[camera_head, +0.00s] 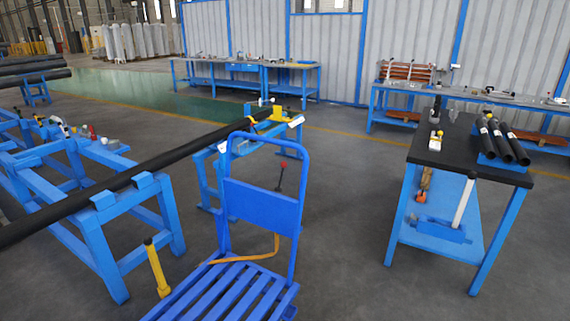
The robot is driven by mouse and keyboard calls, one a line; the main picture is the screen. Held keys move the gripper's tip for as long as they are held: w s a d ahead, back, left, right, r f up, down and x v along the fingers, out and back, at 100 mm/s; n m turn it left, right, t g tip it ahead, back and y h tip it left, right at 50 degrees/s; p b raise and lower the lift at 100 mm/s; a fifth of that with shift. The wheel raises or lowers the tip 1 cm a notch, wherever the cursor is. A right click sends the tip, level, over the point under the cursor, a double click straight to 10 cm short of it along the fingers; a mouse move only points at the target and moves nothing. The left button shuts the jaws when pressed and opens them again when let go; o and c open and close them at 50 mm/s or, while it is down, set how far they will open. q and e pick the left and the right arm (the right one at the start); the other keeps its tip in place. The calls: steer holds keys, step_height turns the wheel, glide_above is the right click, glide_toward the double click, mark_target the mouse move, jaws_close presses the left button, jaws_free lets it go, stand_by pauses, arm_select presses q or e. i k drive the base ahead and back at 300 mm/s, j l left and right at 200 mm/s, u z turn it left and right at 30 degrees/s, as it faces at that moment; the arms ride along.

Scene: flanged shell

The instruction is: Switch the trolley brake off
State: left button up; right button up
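The blue trolley (262,205) stands in the lower middle of the head view. It has an upright looped push handle with a blue panel and a slatted deck (225,293). A thin lever with a red knob (283,166) sticks up by the right side of the panel; it looks like the brake lever. It leans slightly, and its lower end is hidden behind the panel. I cannot tell its brake position from this view. Neither of my grippers is in view.
A blue stand (128,215) carries a long black pipe (130,172) left of and behind the trolley. A yellow-handled object (157,270) stands upright beside the deck. A black-topped workbench (450,154) with short pipes is at right. Floor between trolley and bench is clear.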

mark_target(283, 164)
steer(key=i+l+u, duration=0.1)
steer(key=i+l, duration=0.35)
steer(key=i, duration=0.3)
steer(key=i+l+u, duration=0.1)
steer(key=i+l, duration=0.35)
steer(key=i, duration=0.25)
steer(key=i+l, duration=0.55)
steer(key=i, duration=0.2)
steer(key=u, duration=0.05)
